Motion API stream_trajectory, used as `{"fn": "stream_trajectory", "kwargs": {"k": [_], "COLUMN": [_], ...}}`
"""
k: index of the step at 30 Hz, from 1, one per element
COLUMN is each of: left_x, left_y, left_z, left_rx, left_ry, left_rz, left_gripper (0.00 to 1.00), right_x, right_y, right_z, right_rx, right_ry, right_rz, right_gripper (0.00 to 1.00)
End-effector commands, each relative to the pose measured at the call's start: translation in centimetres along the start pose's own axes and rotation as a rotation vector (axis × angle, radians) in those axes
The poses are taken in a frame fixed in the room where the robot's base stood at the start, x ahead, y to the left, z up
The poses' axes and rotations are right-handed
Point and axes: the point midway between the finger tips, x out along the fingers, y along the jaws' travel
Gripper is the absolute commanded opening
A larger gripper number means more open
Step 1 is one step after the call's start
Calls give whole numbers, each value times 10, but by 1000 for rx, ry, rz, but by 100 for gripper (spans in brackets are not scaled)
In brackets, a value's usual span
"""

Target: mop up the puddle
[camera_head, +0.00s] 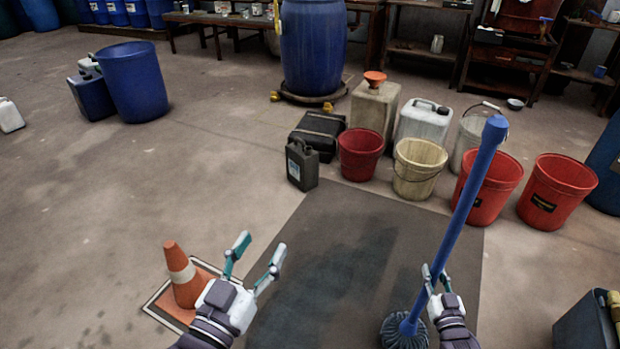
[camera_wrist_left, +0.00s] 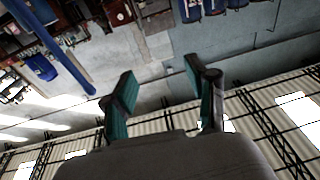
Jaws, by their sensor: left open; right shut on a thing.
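A dark wet-looking patch, the puddle (camera_head: 335,265), lies on the dark grey mat (camera_head: 440,235) in the middle of the head view. A mop with a blue handle (camera_head: 470,190) and a grey strand head (camera_head: 402,338) stands tilted, its head at the bottom edge of the view, right of the puddle. My right gripper (camera_head: 436,280) is shut on the mop's handle, low down near the head. My left gripper (camera_head: 258,258) is open and empty, left of the puddle; its open fingers also show in the left wrist view (camera_wrist_left: 160,92).
An orange cone (camera_head: 184,275) stands left of my left gripper. Red buckets (camera_head: 361,153), a cream bucket (camera_head: 418,168), a dark jerrycan (camera_head: 301,165) and other containers line the mat's far edge. A dark box (camera_head: 585,325) stands at lower right.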

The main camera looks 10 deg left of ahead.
Motion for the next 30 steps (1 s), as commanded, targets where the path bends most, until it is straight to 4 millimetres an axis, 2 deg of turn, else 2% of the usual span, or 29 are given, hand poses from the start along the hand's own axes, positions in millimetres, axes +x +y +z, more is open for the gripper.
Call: {"fn": "stream_trajectory", "kwargs": {"k": [1, 11, 18, 24, 30], "left_x": [-1, -14, -32, -43, -46], "left_y": [-1, -8, -12, -14, -15], "left_z": [5, 48, 75, 89, 92], "left_rx": [1, 5, 6, 6, 5], "left_ry": [-43, -303, -482, -576, -595], "left_rz": [-2, -18, -28, -34, -35], "left_gripper": [58, 58, 58, 58, 58], "right_x": [2, 5, 8, 9, 9], "right_y": [0, 1, 2, 2, 2], "right_z": [-8, -21, -30, -34, -34], "right_rx": [0, 0, 0, 0, 0], "right_ry": [8, 8, 8, 8, 8], "right_rz": [0, 0, 1, 1, 1], "right_gripper": [0, 0, 0, 0, 0]}}
